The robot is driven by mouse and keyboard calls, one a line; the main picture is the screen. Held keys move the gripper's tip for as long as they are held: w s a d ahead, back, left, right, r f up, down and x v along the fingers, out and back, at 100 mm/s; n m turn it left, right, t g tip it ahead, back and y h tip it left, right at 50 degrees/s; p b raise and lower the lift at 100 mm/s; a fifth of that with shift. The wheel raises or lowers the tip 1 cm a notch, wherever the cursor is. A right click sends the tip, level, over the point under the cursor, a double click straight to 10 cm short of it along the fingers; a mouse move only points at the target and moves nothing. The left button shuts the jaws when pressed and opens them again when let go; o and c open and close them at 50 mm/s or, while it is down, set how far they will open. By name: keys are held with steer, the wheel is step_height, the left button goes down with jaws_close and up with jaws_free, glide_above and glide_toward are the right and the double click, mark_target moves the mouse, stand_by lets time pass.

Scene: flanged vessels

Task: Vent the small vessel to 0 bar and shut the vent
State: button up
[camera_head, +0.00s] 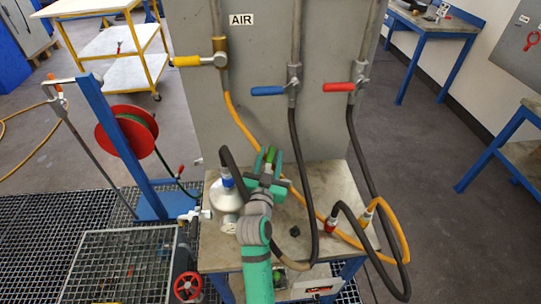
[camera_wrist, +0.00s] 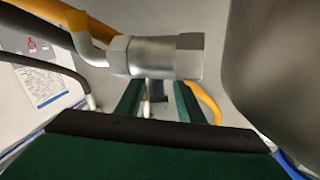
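The small silver vessel (camera_head: 226,198) stands on the table, with a blue fitting (camera_head: 227,178) and a black hose at its top. My gripper (camera_head: 267,160) is just right of the vessel top. Its two fingers look apart, with a bright green piece (camera_head: 270,156) showing between them. I cannot tell if they touch it. In the wrist view a metal valve body (camera_wrist: 165,57) with a yellow part (camera_wrist: 80,25) at its left crosses in front of my fingers and hides the fingertips. A pale fitting (camera_head: 194,215) sits at the vessel's lower left. No pressure reading is legible.
An upright panel marked AIR (camera_head: 241,20) carries valves with yellow (camera_head: 187,61), blue (camera_head: 267,91) and red (camera_head: 339,87) levers. Black and yellow hoses loop over the table (camera_head: 300,225). A hose reel (camera_head: 127,130) and red handwheel (camera_head: 187,286) are on the left. Open floor lies right.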

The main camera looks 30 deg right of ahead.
steer(key=v, duration=1)
